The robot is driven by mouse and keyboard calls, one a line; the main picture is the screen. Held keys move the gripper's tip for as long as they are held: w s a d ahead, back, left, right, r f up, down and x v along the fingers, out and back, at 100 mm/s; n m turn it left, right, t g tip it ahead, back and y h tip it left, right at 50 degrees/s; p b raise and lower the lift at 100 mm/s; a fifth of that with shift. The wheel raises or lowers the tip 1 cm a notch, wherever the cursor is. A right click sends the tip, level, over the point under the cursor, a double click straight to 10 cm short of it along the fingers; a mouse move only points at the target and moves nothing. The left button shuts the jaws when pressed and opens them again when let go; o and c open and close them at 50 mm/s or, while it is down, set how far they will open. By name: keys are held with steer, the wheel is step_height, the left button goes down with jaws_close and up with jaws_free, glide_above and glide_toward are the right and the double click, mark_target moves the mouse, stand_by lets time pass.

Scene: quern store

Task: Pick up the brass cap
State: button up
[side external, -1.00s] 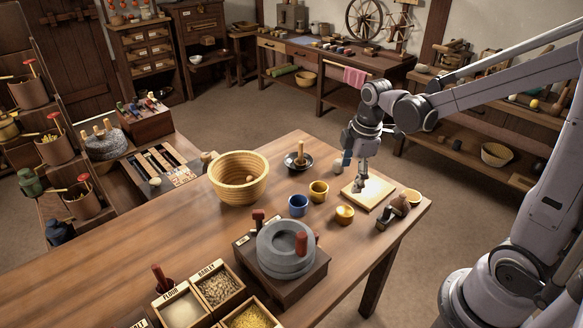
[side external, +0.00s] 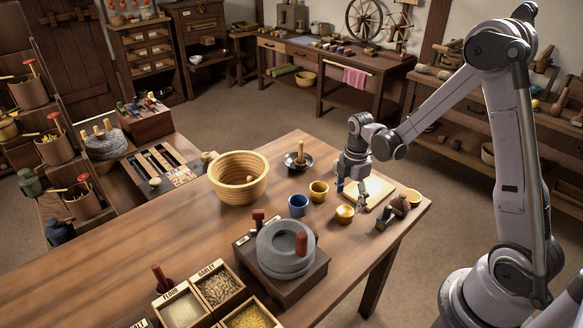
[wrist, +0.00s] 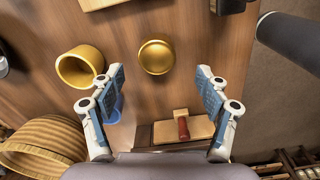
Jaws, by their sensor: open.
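The brass cap (side external: 345,214) is a small round gold piece standing on the wooden table beside the yellow cup (side external: 319,191). In the wrist view the brass cap (wrist: 156,57) shows from above as a round disc, ahead of the fingertips and roughly centred between them. My gripper (side external: 351,193) is open and empty, above the table just behind the cap in the side view. In the wrist view the two fingers of my gripper (wrist: 160,75) stand wide apart, with nothing between the pads.
A blue cup (side external: 298,205) and a coiled basket (side external: 238,178) stand left of the cap. A pale board (side external: 379,191) lies behind it, with a dark wooden tool (side external: 393,211) to its right. The stone quern (side external: 285,252) stands in front, left.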

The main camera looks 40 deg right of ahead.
mark_target(345, 211)
steer(key=shift+w+a+f, duration=0.1)
steer(key=shift+w+f, duration=0.05)
steer(key=shift+f, duration=1.2)
steer(key=shift+w+a+f, duration=0.1)
steer(key=shift+f, duration=1.2)
steer(key=shift+c, duration=0.4)
steer(key=c, duration=1.2)
